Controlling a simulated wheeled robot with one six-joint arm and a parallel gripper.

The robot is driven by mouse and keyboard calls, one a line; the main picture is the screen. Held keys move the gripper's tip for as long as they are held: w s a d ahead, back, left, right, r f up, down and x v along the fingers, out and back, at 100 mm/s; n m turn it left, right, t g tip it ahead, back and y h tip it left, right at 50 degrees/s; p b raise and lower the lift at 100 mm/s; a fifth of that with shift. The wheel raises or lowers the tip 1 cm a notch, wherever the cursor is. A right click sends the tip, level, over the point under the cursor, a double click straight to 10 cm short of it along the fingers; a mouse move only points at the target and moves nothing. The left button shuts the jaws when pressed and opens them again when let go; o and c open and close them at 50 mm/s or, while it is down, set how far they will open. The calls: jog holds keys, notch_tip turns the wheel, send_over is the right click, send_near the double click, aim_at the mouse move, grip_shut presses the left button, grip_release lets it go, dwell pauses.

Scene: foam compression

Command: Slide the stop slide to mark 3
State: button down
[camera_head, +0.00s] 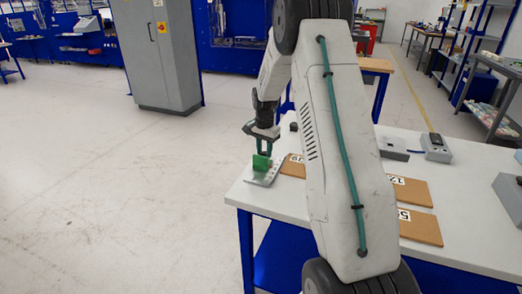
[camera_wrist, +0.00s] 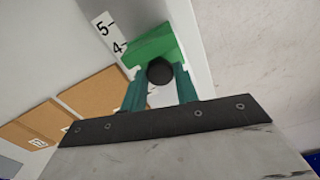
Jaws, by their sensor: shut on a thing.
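The green stop slide (camera_head: 261,163) sits on a light metal rail (camera_head: 270,177) at the left end of the table. In the wrist view the stop slide (camera_wrist: 150,46) has a round black knob (camera_wrist: 160,71) in front of it. My gripper (camera_head: 264,148) is at the stop slide from above. In the wrist view my gripper (camera_wrist: 160,76) has its green fingers shut on the knob, one on each side. A white scale (camera_wrist: 108,34) shows 5 and 4. The slide's edge lies close to the 4 mark; lower numbers are hidden.
Tan foam boards with number labels lie on the white table (camera_head: 458,196), one labelled board (camera_head: 410,191) right of my arm. Grey boxes (camera_head: 436,148) stand toward the back and right edge. The floor left of the table is clear. My arm hides the table's middle.

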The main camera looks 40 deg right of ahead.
aim_at(264, 153)
jog(key=c, duration=1.1)
grip_release()
jog(key=shift+o, duration=0.2)
notch_tip(264, 153, up, 8)
jog(key=shift+f, duration=0.1)
